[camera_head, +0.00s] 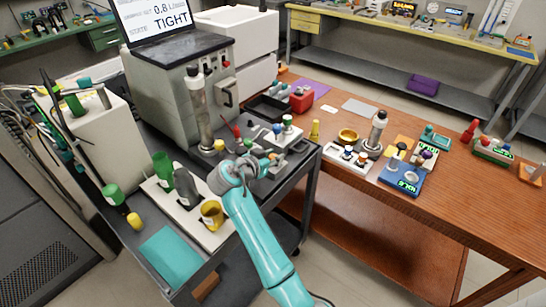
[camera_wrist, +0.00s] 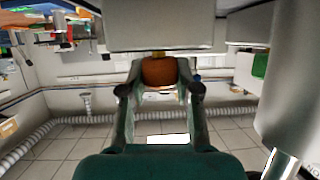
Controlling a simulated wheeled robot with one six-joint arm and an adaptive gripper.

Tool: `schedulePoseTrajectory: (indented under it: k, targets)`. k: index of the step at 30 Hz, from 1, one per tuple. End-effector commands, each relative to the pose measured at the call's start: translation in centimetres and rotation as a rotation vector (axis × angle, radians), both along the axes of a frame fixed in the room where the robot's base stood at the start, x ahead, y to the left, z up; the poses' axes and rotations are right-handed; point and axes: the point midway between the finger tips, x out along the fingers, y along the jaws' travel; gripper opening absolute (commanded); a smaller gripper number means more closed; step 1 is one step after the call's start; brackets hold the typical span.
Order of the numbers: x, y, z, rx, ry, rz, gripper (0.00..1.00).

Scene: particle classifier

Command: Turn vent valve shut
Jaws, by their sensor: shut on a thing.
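In the wrist view an orange-brown knob (camera_wrist: 158,71), which looks like the vent valve's handle, sits between my fingertips. It hangs on a short yellow stem below a pale grey block (camera_wrist: 160,25). My gripper (camera_wrist: 160,82) is shut on this knob, one finger on each side. In the head view my gripper (camera_head: 268,160) is at the right part of the dark cart, beside a small grey fixture with coloured knobs (camera_head: 287,120). My wrist partly hides the held knob there, and its turn angle cannot be read.
A grey machine (camera_head: 170,95) with a screen (camera_head: 155,18) reading "TIGHT" stands behind. An upright metal column (camera_head: 199,110) is left of my gripper. Green, grey and yellow containers stand on a white board (camera_head: 165,188). A wooden table (camera_head: 440,210) with instruments lies right.

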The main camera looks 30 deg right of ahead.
Motion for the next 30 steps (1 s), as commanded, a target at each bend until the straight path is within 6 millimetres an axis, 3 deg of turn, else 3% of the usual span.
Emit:
schedulePoseTrajectory:
  k: [16, 17, 19, 20, 30]
  targets:
    - [0.00, -0.02, -0.18, 0.002, 0.002, -0.024, 0.00]
    - [-0.01, -0.01, -0.19, 0.002, 0.002, -0.024, 0.37]
    - [0.00, -0.02, -0.18, 0.002, 0.003, -0.024, 0.54]
    - [-0.01, -0.01, -0.17, 0.002, 0.002, -0.024, 0.58]
    - [0.02, -0.01, 0.20, 0.001, 0.000, -0.024, 0.58]
